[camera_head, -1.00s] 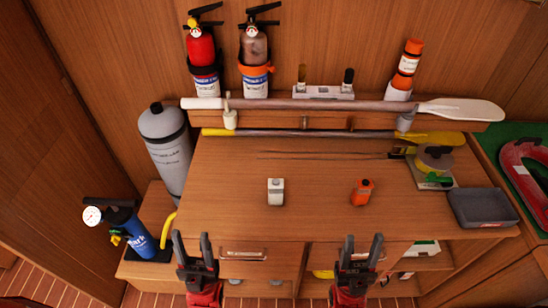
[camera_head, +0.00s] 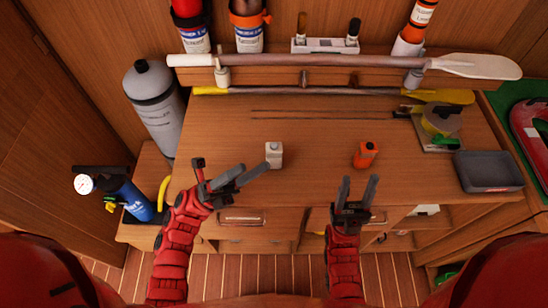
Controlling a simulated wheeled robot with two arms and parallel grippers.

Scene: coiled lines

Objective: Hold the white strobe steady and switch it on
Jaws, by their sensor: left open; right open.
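The white strobe (camera_head: 274,154) stands upright on the wooden worktop, left of its middle. An orange strobe-like unit (camera_head: 366,154) stands to its right. My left gripper (camera_head: 234,172) is open and empty, just left of and in front of the white strobe, with its fingers pointing to the upper right. It looks apart from the strobe. My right gripper (camera_head: 357,188) is open and empty at the front edge of the worktop, below the orange unit. The switch on the white strobe is too small to make out.
The worktop (camera_head: 315,135) is clear around both units. A grey tray (camera_head: 488,172) and a tape-like yellow roll (camera_head: 440,121) are at the right. Two paddles (camera_head: 340,61) lie along the back. A grey cylinder (camera_head: 155,100) and a blue pump (camera_head: 129,197) stand at the left.

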